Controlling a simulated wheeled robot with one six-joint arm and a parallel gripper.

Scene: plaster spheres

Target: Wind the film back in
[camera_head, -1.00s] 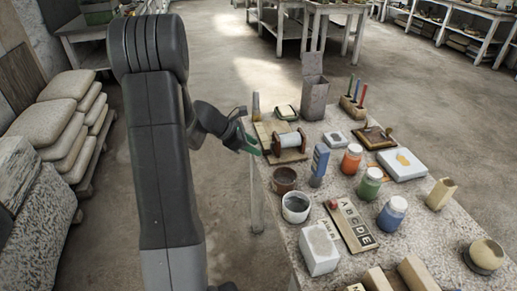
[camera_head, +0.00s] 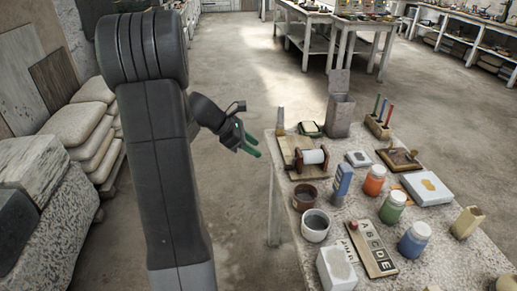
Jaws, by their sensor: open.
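The film winder is a white roll (camera_head: 314,156) held between brown wooden end pieces on a flat wooden board (camera_head: 292,145). It stands at the far left corner of the speckled table. I cannot make out a loose film end or a crank handle at this size. My gripper (camera_head: 258,147), with green fingers, is open and empty. In the picture it is left of the board, past the table's left edge and apart from the winder.
A brown pot (camera_head: 305,196) and a grey-filled white tub (camera_head: 315,226) stand in front of the winder. A blue upright block (camera_head: 342,183) is to its right and a tall grey box (camera_head: 340,108) behind it. Bare floor lies left of the table.

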